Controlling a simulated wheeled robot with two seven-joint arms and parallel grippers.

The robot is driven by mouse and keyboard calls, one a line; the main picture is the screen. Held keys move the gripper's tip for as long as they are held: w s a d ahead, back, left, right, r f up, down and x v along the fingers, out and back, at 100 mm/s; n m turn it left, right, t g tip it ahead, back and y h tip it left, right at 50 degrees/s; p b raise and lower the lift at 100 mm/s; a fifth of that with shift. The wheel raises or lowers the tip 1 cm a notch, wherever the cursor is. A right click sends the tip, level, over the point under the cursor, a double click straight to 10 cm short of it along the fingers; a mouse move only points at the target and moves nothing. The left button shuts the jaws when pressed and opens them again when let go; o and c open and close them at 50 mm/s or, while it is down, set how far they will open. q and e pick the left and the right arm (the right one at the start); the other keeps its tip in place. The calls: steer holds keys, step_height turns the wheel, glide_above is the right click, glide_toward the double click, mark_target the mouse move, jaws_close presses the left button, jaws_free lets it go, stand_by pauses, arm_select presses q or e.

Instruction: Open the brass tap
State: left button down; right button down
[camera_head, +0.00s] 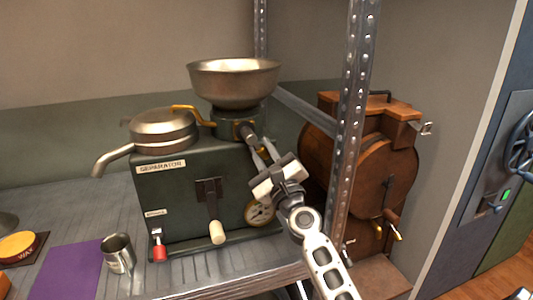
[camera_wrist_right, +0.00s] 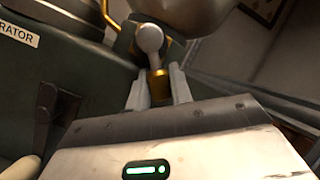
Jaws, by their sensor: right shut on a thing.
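A green cream separator (camera_head: 180,200) stands on the metal shelf, with a wide metal bowl (camera_head: 235,82) on top. The tap sits under the bowl; a brass piece of it (camera_wrist_right: 158,88) and a grey ball-ended part (camera_wrist_right: 150,38) show in the right wrist view. My right gripper (camera_head: 262,158) reaches up from the lower right to just below the bowl. Its fingers (camera_wrist_right: 159,90) are shut on the brass piece. In the head view the fingers and a dark cylindrical part hide most of the tap. My left gripper is out of view.
A perforated metal post (camera_head: 353,120) rises close to the right of my right arm. A wooden drum machine (camera_head: 360,160) stands behind it. A metal cup (camera_head: 119,253) and a purple cloth (camera_head: 65,272) are on the shelf at left. A crank with a pale handle (camera_head: 217,232) juts from the separator's front.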

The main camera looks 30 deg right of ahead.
steer(key=m, duration=0.1)
steer(key=m+h, duration=0.2)
steer(key=shift+a+f, duration=0.3)
arm_select(q)
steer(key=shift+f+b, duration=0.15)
steer(key=shift+b, duration=0.2)
arm_select(e)
steer(key=shift+w+a+m+h, duration=0.15)
steer(key=shift+m+h, duration=0.25)
steer(key=shift+m, duration=0.4)
steer(key=shift+a, duration=0.1)
steer(key=c, duration=1.3)
jaws_free()
steer(key=shift+o, duration=0.2)
arm_select(q)
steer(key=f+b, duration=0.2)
steer(key=b, duration=0.3)
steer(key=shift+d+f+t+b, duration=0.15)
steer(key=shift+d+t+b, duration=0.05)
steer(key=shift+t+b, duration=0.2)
arm_select(e)
steer(key=v, duration=1.6)
